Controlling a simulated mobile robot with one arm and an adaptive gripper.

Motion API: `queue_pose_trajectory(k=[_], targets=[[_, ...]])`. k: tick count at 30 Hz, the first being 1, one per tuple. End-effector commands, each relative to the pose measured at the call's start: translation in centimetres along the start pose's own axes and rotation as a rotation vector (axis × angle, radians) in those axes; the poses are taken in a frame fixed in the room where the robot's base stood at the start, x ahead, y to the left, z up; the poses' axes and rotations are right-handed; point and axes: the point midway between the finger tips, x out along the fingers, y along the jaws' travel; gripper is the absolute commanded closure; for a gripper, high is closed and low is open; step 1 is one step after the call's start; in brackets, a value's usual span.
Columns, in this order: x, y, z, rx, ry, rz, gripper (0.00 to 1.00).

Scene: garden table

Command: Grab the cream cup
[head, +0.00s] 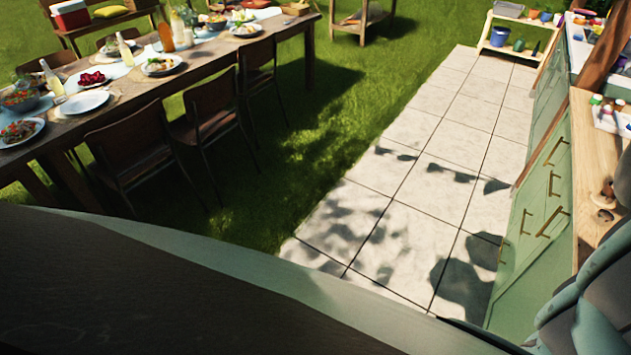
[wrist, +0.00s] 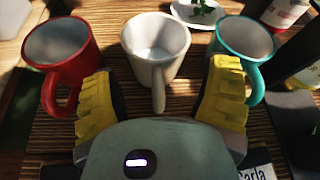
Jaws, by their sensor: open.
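The cream cup (wrist: 156,68) stands upright in the middle of the wrist view, with its handle pointing toward my gripper. My gripper (wrist: 165,98) is open, its two yellow fingers spread to either side of the cream cup's handle. The fingers look apart from the cup. The cup appears empty inside. Neither the cup nor the gripper's fingers can be made out in the head view.
A red cup (wrist: 62,55) stands close on the left and a teal-rimmed cup (wrist: 243,47) close on the right, each near a finger. A small plate (wrist: 183,12) with greenery and a bottle (wrist: 284,12) are behind. The head view shows a dining table (head: 215,52) and paving (head: 440,170).

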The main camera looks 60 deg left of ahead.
Motion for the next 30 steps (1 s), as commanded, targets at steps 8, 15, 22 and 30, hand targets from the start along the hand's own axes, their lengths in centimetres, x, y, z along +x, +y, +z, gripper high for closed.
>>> queue_pose_trajectory(k=[8, 15, 22, 30], targets=[[-0.01, -0.06, -0.02, 0.000, 0.000, -0.001, 0.33], [-0.02, -0.04, -0.02, 0.000, 0.000, 0.000, 0.58], [-0.03, -0.02, -0.02, 0.000, 0.000, 0.000, 0.82], [-0.04, 0.00, -0.02, -0.001, 0.000, 0.001, 1.00]])
